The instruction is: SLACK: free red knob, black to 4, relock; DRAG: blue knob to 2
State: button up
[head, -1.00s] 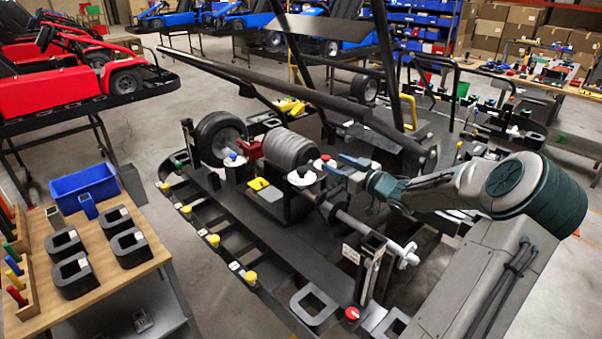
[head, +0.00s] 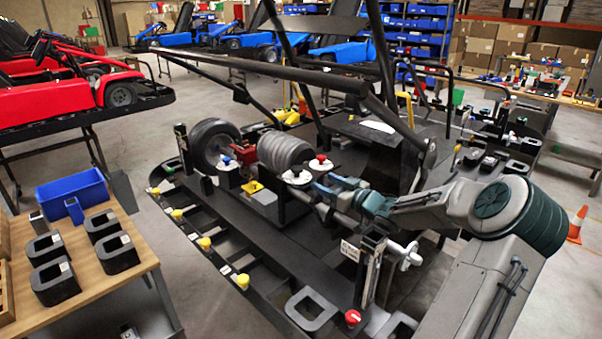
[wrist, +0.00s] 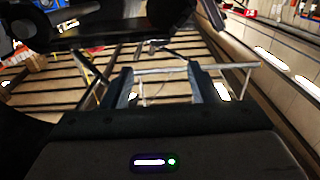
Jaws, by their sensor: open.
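The red knob (head: 320,159) sits on a white disc right of the grey ribbed cylinder. Beside it, lower left, is a white dial (head: 296,179) with a small dark top, possibly the black knob; its numbers are too small to read. The blue knob (head: 226,160) stands on another white dial left of the cylinder. My gripper (head: 326,188) is just below and right of the red knob, apart from it. In the wrist view my gripper's fingers (wrist: 161,85) are spread with nothing between them; no knob is recognisable there.
The grey ribbed cylinder (head: 285,151) and a red block (head: 245,154) stand between the dials. A yellow piece (head: 252,187) lies before the cylinder. Another red knob (head: 353,317) is on the stand's front edge. A bench with black blocks (head: 55,283) is at left.

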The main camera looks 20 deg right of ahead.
aim_at(301, 171)
jog(key=p+x, duration=0.2)
jog(key=x, duration=0.9)
jog(key=shift+w, duration=0.1)
jog(key=shift+f, duration=0.1)
jog(key=c, duration=0.9)
